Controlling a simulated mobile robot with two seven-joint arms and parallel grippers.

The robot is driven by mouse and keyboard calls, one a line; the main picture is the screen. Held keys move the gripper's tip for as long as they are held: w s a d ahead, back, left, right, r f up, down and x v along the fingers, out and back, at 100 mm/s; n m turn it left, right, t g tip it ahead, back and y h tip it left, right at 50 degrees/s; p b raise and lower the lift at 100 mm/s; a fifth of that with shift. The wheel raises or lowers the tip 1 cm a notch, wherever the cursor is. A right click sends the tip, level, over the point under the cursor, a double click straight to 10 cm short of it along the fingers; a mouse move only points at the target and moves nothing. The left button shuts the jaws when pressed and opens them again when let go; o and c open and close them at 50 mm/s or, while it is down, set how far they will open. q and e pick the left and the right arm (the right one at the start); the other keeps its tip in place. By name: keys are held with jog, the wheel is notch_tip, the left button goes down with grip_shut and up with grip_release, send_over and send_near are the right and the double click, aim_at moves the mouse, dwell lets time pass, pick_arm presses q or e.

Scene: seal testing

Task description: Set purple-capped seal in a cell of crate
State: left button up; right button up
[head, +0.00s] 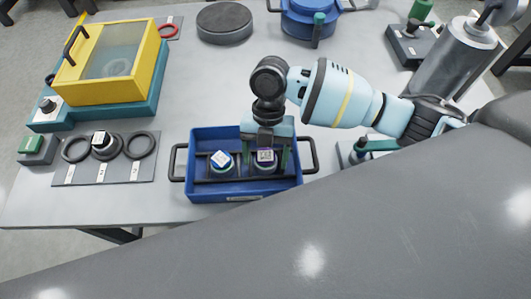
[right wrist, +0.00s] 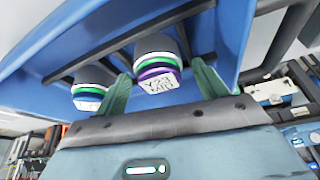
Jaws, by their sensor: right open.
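The blue crate (head: 194,182) stands at the front of the table, with dark dividers across its inside. The purple-capped seal (head: 265,156) sits upright in its right-hand cell; it also shows in the right wrist view (right wrist: 156,77) with a purple band and a white printed label. My right gripper (head: 265,162) points down into the crate. Its green fingers stand open on either side of the purple-capped seal, apart from it as far as I can see; they show in the right wrist view too (right wrist: 161,72). My left gripper is not in view.
A blue-banded seal (head: 221,161) occupies the crate's left cell. A grey mat (head: 113,175) with black rings lies left of the crate. A yellow-lidded box (head: 110,65) stands behind it. A metal cylinder device (head: 455,60) stands at right. The table's middle is mostly clear.

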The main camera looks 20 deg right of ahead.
jog(key=v, duration=1.2)
